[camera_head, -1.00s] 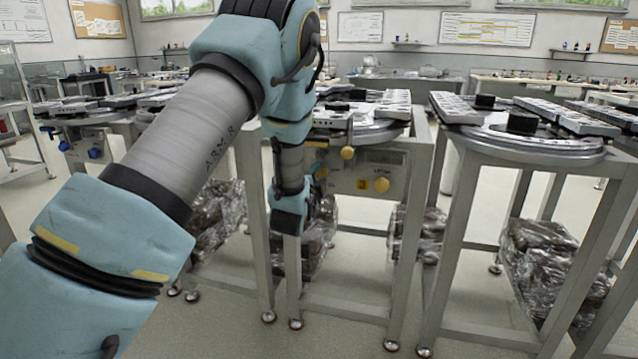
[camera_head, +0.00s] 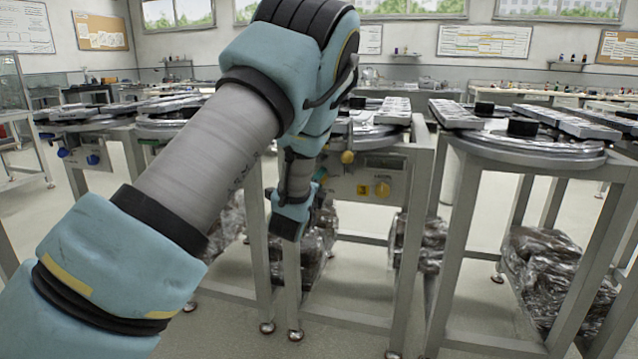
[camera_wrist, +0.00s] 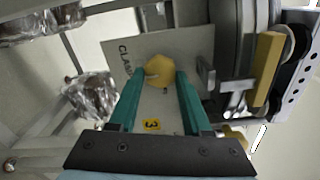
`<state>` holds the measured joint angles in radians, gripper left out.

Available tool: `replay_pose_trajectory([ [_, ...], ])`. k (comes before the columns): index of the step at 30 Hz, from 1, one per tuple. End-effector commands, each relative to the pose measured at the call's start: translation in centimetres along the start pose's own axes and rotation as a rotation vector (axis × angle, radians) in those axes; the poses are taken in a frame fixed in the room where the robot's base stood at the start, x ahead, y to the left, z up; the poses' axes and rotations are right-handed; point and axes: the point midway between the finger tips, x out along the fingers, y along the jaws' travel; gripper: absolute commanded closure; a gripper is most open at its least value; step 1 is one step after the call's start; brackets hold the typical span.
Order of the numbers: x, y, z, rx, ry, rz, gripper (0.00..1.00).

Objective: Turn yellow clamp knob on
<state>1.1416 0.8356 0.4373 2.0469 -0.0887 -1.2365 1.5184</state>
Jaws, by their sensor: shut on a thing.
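The yellow clamp knob (camera_wrist: 160,70) is on a grey panel (camera_wrist: 135,53) with partly visible "CLAM" lettering beside it. My gripper (camera_wrist: 157,84) has its two teal fingers on either side of the knob and is shut on it. In the head view my arm and wrist hide this knob. A notch or pale mark shows on the knob's left side in the wrist view. A yellow label with a 3 (camera_wrist: 152,125) lies between the fingers, nearer the palm.
Another yellow knob (camera_head: 382,189) is on the same panel, right of the label. A smaller yellow knob (camera_head: 347,157) sits at the panel's upper edge. Steel table legs (camera_head: 405,250) and plastic-wrapped bundles (camera_head: 545,270) stand around. A neighbouring ring-track table (camera_head: 530,150) is to the right.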

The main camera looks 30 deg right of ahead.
Motion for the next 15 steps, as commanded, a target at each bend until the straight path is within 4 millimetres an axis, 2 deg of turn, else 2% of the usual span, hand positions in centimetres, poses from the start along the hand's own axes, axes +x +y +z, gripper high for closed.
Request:
replay_pose_trajectory([
  [8, -0.02, 0.05, -0.01, 0.002, 0.001, 0.001, 1.0],
  [9, -0.02, 0.05, -0.01, 0.002, 0.001, 0.001, 0.49],
  [15, -0.01, 0.04, -0.01, 0.001, 0.001, 0.001, 0.27],
])
